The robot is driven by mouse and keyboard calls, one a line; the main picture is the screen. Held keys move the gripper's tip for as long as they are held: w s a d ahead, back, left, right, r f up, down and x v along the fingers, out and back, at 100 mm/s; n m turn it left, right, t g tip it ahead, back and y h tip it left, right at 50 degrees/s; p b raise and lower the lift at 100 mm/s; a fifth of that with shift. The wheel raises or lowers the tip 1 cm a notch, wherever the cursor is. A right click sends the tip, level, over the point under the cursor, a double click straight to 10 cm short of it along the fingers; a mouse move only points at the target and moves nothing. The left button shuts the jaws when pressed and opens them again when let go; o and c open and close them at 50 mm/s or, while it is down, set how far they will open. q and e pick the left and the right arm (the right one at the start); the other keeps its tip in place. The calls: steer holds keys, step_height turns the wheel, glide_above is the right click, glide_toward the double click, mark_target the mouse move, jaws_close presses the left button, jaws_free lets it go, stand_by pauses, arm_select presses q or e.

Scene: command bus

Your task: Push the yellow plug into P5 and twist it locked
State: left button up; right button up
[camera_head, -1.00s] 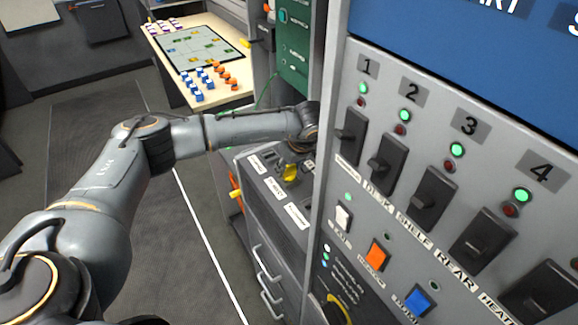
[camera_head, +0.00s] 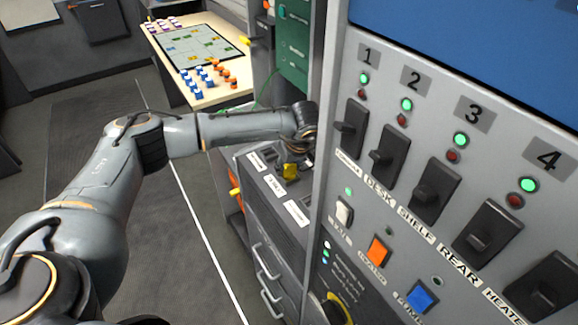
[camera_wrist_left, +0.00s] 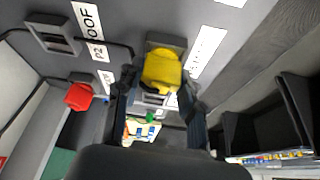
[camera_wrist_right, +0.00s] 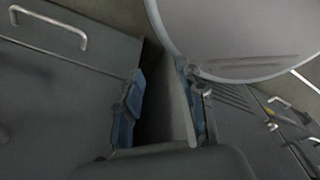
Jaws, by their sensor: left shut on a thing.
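The yellow plug (camera_wrist_left: 162,72) sits between the fingers of my left gripper (camera_wrist_left: 158,98) in the left wrist view, against a dark square socket frame (camera_wrist_left: 165,42). My left gripper is shut on it. My right gripper (camera_wrist_right: 163,105) is open and empty in the right wrist view, and is not seen in the head view.
Another socket (camera_wrist_left: 52,35) by a ROOF label and a red plug (camera_wrist_left: 78,97) are left of the plug. A tall switch panel (camera_head: 450,140) stands close at right. A table (camera_head: 200,60) with coloured pieces is behind. A drawer handle (camera_wrist_right: 50,28) is near my right gripper.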

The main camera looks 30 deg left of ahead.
arm_select(q)
steer(key=m, duration=0.2)
steer(key=shift+m+t+h, duration=0.3)
steer(key=shift+h, duration=0.1)
steer(key=shift+f, duration=0.1)
steer(key=shift+a+f+m+h+b, duration=0.15)
steer(key=shift+m+h+b, duration=0.15)
steer(key=shift+m+b, duration=0.5)
steer(key=shift+s+m+t+h, duration=0.1)
steer(key=shift+m+t+h, duration=0.3)
steer(key=shift+m, duration=0.8)
steer(key=shift+m, duration=0.5)
steer(key=shift+m+h, duration=0.3)
steer(key=shift+m, duration=0.1)
steer(key=o, duration=1.2)
steer(key=shift+o, duration=0.2)
